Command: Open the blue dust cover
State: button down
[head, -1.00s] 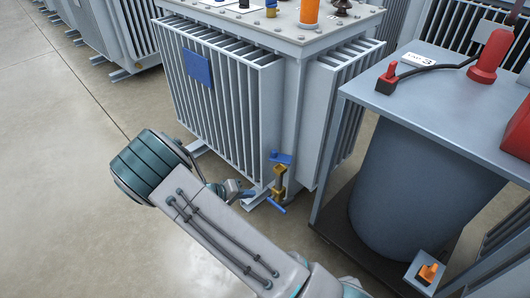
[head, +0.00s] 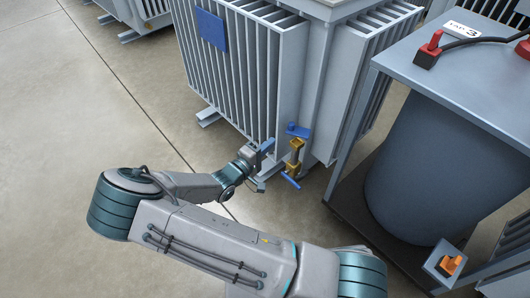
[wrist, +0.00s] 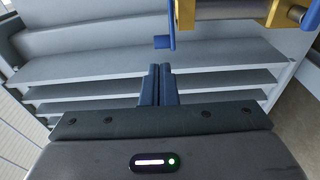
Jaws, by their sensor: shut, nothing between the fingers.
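A small brass fitting (head: 296,144) stands low at the front corner of the grey transformer (head: 318,70). A blue piece (head: 298,130) sits on its top and a blue bar (head: 290,180) sticks out near its bottom. I take the upper piece as the dust cover, but cannot be sure. My gripper (head: 267,146) is just left of the fitting, apart from it. In the wrist view my blue fingers (wrist: 160,70) are together and empty. Beyond them are a blue part with a stub (wrist: 163,41) and the brass fitting (wrist: 236,12), cut off by the top edge.
The transformer's cooling fins (head: 245,70) stand close behind my gripper. A grey stand (head: 440,70) with a dark cylinder (head: 420,170) is at the right. A small box with an orange knob (head: 449,265) sits low there. The floor at left is clear.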

aim_at(289, 127)
jog(key=b+x, duration=0.2)
jog(key=x, duration=0.4)
jog(key=shift+w+d+f, duration=0.1)
jog(key=shift+d+f, duration=0.05)
jog(key=shift+f, duration=0.05)
jog(key=shift+w+d+r+b, duration=0.15)
jog(key=shift+w+d+b, duration=0.15)
jog(key=shift+w+d, duration=0.2)
